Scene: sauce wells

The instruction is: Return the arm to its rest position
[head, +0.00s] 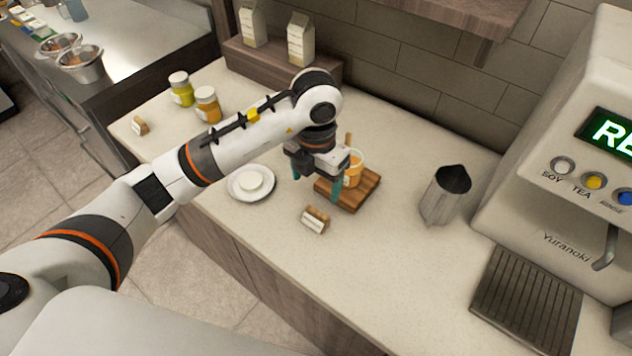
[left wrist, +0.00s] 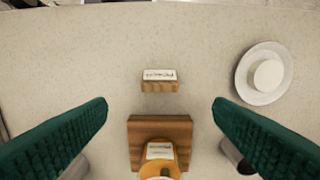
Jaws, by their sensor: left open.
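My left arm reaches in from the left in the head view. Its gripper (head: 318,190) hangs over the counter beside an orange-filled jar (head: 354,167) on a wooden board (head: 352,196). The jar (left wrist: 158,166) and board (left wrist: 176,128) show low between the fingers, partly cut off. A small wooden label block (left wrist: 160,86) lies just beyond the board. My right gripper shows in neither view.
A white saucer (head: 270,190) with a round white piece stands left of the board. A metal pitcher (head: 443,196) and a coffee machine (head: 560,150) stand to the right. Two sauce jars (head: 207,104) stand at the back left.

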